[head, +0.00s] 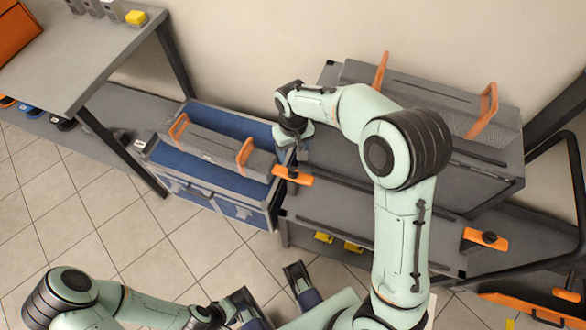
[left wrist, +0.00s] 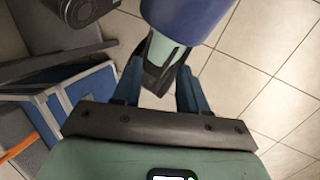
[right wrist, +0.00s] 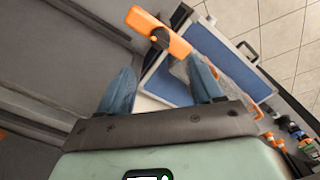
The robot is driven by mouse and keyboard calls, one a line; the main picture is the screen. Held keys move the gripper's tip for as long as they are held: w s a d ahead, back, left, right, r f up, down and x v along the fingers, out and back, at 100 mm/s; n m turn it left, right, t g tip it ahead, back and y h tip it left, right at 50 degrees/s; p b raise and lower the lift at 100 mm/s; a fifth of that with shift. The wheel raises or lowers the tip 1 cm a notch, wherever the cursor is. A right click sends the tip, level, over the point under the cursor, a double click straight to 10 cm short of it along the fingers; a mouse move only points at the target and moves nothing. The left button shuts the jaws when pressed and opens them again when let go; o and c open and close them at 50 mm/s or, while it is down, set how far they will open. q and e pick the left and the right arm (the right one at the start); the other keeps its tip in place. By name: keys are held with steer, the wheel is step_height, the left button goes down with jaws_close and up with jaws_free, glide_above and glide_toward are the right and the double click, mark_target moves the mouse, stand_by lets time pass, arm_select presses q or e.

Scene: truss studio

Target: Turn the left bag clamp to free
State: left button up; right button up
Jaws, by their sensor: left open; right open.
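The left bag clamp (head: 293,175) is an orange bar with a black knob at the left front corner of the grey bench (head: 345,212). It lies nearly level in the head view, reaching toward the blue case. In the right wrist view the clamp (right wrist: 158,32) lies slantwise beyond my fingertips. My right gripper (right wrist: 160,68) is open and empty, above and behind the clamp, apart from it. In the head view my right gripper (head: 297,143) is partly hidden by its wrist. My left gripper (left wrist: 158,68) is open and empty, low over the floor by my own body.
A blue case (head: 185,190) holding a grey bag with orange handles stands left of the bench. A long grey bag (head: 425,95) with orange handles sits on the bench's raised back part. A second orange clamp (head: 485,240) is at the right. Tiled floor (head: 95,225) is clear at left.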

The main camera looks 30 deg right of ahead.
mark_target(293, 169)
step_height(293, 169, down, 11)
steer(key=shift+b, duration=1)
jaws_close()
